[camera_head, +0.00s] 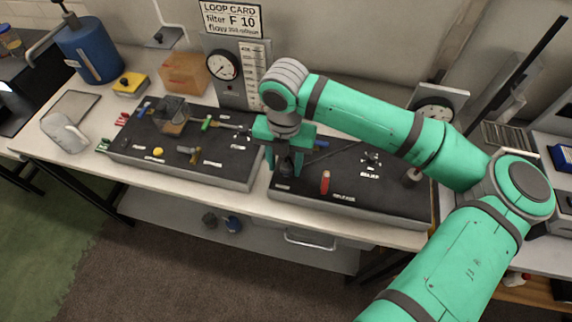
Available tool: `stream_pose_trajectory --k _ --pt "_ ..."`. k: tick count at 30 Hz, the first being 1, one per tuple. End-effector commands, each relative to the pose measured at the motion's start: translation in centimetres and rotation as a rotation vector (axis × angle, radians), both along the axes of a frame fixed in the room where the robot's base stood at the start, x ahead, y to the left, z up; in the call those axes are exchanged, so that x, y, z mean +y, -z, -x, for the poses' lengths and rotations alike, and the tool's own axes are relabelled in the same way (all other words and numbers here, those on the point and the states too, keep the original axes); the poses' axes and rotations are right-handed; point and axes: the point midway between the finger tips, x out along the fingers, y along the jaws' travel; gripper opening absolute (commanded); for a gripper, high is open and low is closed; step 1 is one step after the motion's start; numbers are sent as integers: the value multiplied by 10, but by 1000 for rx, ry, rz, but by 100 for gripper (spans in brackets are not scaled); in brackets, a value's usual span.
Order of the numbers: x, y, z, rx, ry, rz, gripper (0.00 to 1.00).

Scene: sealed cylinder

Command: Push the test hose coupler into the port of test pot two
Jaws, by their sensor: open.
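My gripper (285,168) points down over the gap between the two dark panels, near the left end of the right one. Its jaws are open, and a small dark shape sits at or behind the fingertips; I cannot tell what it is. I cannot surely pick out the test hose coupler or the port of test pot two at this size. A clear box-like pot (172,117) stands on the left panel (130,149). Small fittings sit there too: a green-handled one (208,124), a yellow knob (158,152) and a brass-coloured fitting (190,152).
The right panel (345,208) carries a red upright handle (325,182) and a black knob (371,159). Gauges (222,65) stand behind. My arm covers the right side.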

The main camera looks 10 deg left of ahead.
Motion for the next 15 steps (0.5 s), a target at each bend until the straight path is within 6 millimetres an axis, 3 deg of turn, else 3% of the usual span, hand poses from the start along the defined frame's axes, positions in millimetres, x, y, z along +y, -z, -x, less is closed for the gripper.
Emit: stream_pose_trajectory --k 15 --pt "-4 1 0 1 4 -2 42"
